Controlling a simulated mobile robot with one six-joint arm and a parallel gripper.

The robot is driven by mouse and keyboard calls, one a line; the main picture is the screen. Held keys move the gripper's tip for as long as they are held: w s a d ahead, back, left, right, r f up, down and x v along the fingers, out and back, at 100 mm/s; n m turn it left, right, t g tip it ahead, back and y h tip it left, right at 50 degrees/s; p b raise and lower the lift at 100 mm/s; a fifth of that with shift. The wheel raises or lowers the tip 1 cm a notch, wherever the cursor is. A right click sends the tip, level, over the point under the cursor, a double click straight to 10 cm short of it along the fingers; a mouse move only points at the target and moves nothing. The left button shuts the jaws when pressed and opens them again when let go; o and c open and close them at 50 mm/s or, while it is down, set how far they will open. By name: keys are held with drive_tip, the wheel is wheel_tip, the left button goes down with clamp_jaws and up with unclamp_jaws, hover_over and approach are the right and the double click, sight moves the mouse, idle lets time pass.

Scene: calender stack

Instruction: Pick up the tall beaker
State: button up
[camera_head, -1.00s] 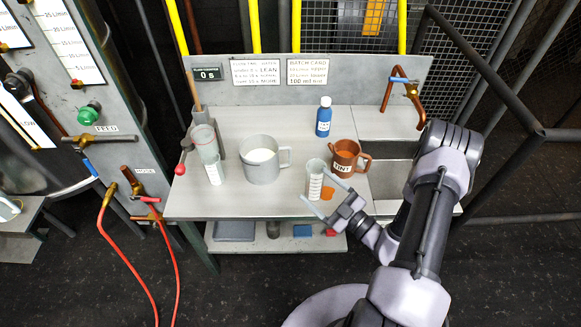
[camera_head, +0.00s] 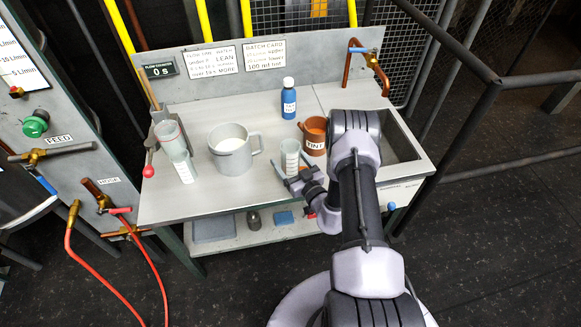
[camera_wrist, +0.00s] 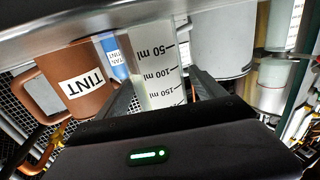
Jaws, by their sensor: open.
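A clear graduated beaker (camera_head: 290,157) stands upright on the grey bench, near its front edge. In the wrist view it shows upside down as a clear beaker (camera_wrist: 160,65) with 50, 100 and 150 ml marks. My gripper (camera_head: 296,174) is open at the beaker's front side, low near the bench top. In the wrist view my two fingers (camera_wrist: 163,93) lie on either side of the beaker. I cannot tell whether either finger touches it. The beaker's lower part is partly hidden by my gripper in the head view.
A brown TINT mug (camera_head: 314,135) stands close behind and right of the beaker. A grey mug of white liquid (camera_head: 231,150) stands to the left, a blue bottle (camera_head: 289,98) behind. A sink (camera_head: 398,142) is at the right.

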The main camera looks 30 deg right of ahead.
drive_tip(key=shift+w, duration=0.75)
drive_tip(key=c, duration=1.6)
drive_tip(key=shift+r, duration=0.15)
